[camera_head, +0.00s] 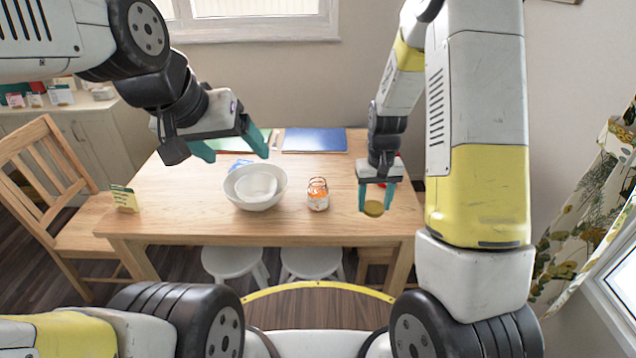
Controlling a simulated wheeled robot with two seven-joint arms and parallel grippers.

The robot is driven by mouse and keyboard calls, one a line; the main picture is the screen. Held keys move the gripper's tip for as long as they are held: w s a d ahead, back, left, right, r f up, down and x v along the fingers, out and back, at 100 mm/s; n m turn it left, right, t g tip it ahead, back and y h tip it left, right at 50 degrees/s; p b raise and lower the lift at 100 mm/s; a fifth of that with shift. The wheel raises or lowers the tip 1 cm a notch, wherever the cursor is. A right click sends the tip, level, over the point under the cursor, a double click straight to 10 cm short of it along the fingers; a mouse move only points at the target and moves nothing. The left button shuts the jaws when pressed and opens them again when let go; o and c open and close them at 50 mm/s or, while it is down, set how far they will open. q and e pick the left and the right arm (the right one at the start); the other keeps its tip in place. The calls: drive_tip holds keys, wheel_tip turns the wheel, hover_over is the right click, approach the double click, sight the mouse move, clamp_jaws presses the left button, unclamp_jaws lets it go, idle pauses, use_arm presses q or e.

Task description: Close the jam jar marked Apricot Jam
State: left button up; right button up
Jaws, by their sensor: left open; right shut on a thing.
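A glass jar with orange contents and a pale label (317,195) stands upright on the wooden table, right of the white bowl. The label's writing is too small to read. My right gripper (376,207) is shut on a round gold lid (374,209), held to the right of the jar and apart from it. Whether the lid touches the table I cannot tell. My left gripper (238,156) is open and empty, above the far left part of the table, behind the bowl.
A white bowl (240,199) with a smaller white bowl inside stands left of the jar. A blue mat (314,140) and a green mat (262,143) lie at the back. A yellow-green card (124,199) stands at the left edge. A red thing behind my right gripper is mostly hidden. The table front (250,226) is clear.

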use_arm(q)
drive_tip(key=shift+o, duration=0.4)
drive_tip(key=w+d+f, duration=0.1)
drive_tip(key=w+f, duration=0.2)
drive_tip(key=w, duration=0.3)
drive_tip(key=w+f+t, duration=0.1)
drive_tip(key=w+f, duration=0.2)
drive_tip(key=w, duration=0.4)
drive_tip(key=shift+d+m+t, duration=0.3)
drive_tip(key=shift+d, duration=0.05)
drive_tip(key=w+d+f+t, duration=0.1)
drive_tip(key=w+d+f, duration=0.1)
drive_tip(key=w+f, duration=0.5)
drive_tip(key=m+t+h, duration=0.2)
drive_tip(key=m+t, duration=0.1)
drive_tip(key=t, duration=0.1)
approach(315, 193)
drive_tip(key=shift+w+f, duration=0.2)
drive_tip(key=shift+w, duration=0.35)
use_arm(e)
drive_tip(key=w+a+r+n, duration=0.2)
drive_tip(key=w+a+n, duration=0.5)
drive_tip(key=n, duration=0.4)
drive_tip(key=w+a+r+n, duration=0.2)
drive_tip(key=w+a+n, duration=0.6)
drive_tip(key=n, duration=0.4)
drive_tip(key=shift+w+r, duration=0.4)
drive_tip(key=shift+w, duration=0.1)
